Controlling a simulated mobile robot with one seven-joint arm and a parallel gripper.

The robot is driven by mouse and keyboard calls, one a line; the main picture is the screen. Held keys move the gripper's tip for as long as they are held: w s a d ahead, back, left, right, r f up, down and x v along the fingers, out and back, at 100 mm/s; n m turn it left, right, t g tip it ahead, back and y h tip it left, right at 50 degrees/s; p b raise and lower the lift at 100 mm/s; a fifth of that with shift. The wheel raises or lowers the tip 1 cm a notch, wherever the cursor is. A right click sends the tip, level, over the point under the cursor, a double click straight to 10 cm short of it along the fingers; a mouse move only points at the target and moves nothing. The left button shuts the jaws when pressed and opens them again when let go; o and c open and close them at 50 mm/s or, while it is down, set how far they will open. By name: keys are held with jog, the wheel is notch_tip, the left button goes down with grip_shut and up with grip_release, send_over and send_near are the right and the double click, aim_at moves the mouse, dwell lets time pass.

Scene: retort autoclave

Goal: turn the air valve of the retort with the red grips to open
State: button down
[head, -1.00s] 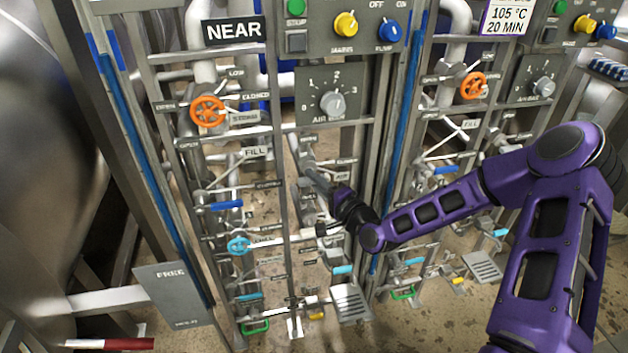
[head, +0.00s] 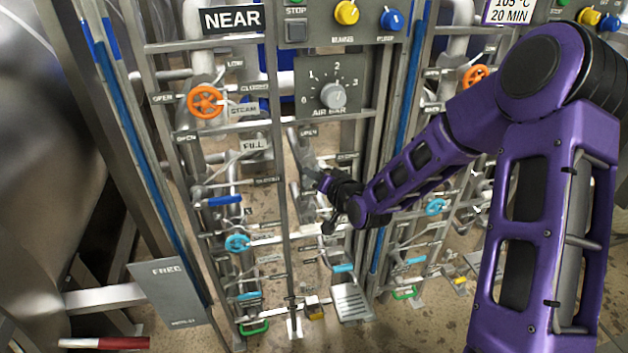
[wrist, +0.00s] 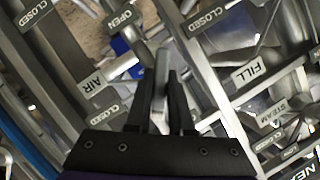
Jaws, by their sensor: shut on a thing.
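My gripper (head: 318,183) is at the right part of the pipe rack under the NEAR sign (head: 232,18). In the wrist view its two dark fingers (wrist: 160,85) are shut on a grey lever handle (wrist: 162,64). A label reading AIR (wrist: 95,82) is left of the fingers, an OPEN label (wrist: 121,20) is above, and a CLOSED label (wrist: 105,113) is at lower left. The lever's pivot is not clear. A red and white bar (head: 105,343) shows at the bottom left of the head view.
An orange handwheel (head: 205,102) and a blue one (head: 237,243) are left of my gripper. The AIR BAR dial (head: 332,95) is above it. Rack posts and pipes crowd it closely. A second similar rack is partly hidden behind my arm.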

jog(key=n+h+b, duration=0.2)
jog(key=n+b, duration=0.1)
jog(key=b, duration=0.1)
jog(key=shift+f, duration=0.15)
jog(key=shift+n+h+b, duration=0.65)
jog(key=shift+n+h, duration=0.15)
jog(key=shift+n, duration=0.2)
jog(key=c, duration=0.8)
grip_release()
jog(key=shift+t, duration=0.3)
jog(key=shift+r, duration=0.2)
